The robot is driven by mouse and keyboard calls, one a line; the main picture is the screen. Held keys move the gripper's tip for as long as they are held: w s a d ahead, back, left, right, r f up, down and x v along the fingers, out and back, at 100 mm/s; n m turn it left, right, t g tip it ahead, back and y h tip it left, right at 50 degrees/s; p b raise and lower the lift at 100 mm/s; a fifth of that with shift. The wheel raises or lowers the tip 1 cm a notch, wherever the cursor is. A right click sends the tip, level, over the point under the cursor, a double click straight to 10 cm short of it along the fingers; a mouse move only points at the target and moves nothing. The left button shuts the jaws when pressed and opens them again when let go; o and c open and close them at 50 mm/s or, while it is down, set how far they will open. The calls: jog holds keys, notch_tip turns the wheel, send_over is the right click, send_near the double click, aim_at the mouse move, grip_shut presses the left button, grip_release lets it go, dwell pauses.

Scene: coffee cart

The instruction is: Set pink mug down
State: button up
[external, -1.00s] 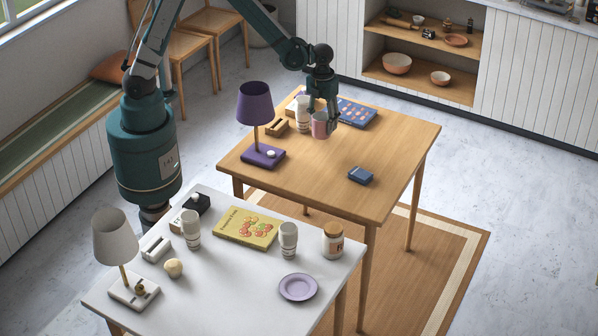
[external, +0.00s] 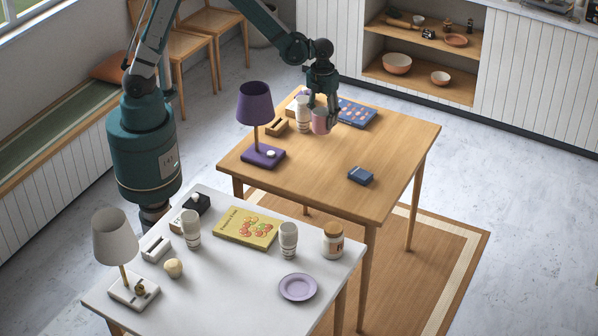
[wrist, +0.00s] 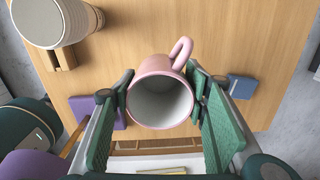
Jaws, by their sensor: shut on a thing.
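The pink mug (external: 320,123) is at the far part of the wooden table (external: 385,150), beside a white cup. In the wrist view the pink mug (wrist: 160,97) shows its open white inside, with its handle toward the top right. My gripper (wrist: 160,100) is shut on the mug, with a green finger pad on each side. In the external view my gripper (external: 322,108) comes down over the mug from above and partly hides it. I cannot tell whether the mug's base touches the table.
The white cup (external: 303,115) stands close to the mug's left. A purple lamp (external: 255,103), a wooden holder (external: 276,126), a blue patterned board (external: 356,113) and a small blue box (external: 360,176) are also on this table.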

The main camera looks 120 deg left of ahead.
jog(key=shift+r, duration=0.15)
jog(key=shift+r, duration=0.55)
jog(key=w+d+r+m, duration=0.15)
jog(key=w+d, duration=0.45)
jog(key=d, duration=0.6)
jog(key=w+d+r+m, duration=0.1)
jog(key=w+d+m, duration=0.3)
jog(key=d, duration=0.8)
jog(key=w+d+r+m, duration=0.1)
jog(key=w+d+r, duration=0.1)
jog(key=w+d, duration=0.7)
jog(key=s+d+m+p, duration=0.1)
jog(key=s+d+m, duration=0.25)
jog(key=d, duration=1.95)
jog(key=s+d+m, duration=0.2)
jog(key=s+d, duration=0.2)
jog(key=d, duration=1.9)
jog(key=shift+s+f, duration=0.1)
jog(key=shift+f, duration=2.7)
